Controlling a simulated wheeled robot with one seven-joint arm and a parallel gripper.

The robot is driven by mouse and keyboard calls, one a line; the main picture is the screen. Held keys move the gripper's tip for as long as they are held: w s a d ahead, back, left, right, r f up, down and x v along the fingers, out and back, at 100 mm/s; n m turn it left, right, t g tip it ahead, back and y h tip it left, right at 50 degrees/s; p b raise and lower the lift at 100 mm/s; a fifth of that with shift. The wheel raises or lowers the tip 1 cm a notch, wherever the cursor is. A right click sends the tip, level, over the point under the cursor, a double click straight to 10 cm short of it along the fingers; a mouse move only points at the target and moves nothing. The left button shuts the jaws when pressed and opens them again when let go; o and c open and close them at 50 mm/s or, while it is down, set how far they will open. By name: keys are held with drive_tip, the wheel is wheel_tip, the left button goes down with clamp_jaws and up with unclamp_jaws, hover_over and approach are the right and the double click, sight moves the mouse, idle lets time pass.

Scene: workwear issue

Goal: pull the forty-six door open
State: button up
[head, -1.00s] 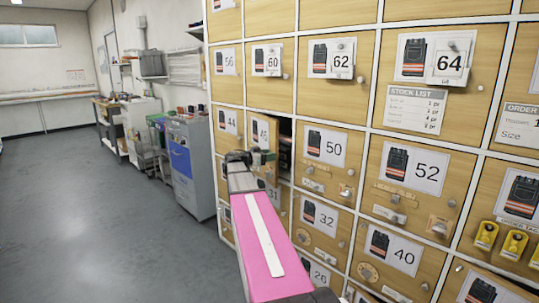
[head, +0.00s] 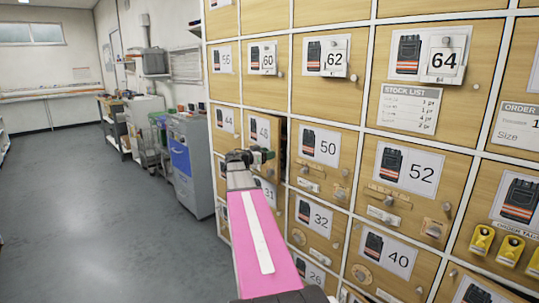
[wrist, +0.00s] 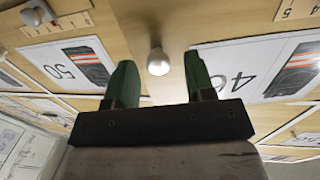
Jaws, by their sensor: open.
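Door 50 (head: 345,125) adjoins on the right, with its own knob and label holder. Doors 60 (head: 282,85) and 62 (head: 345,92) are above, door 32 (head: 337,245) below right. A grey cabinet (head: 200,185) stands left. The floor (head: 100,220) is clear.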

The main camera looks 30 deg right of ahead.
drive_tip(key=a, duration=1)
drive_tip(key=d, duration=1.1)
drive_tip(key=shift+s+f, duration=0.1)
clamp_jaws()
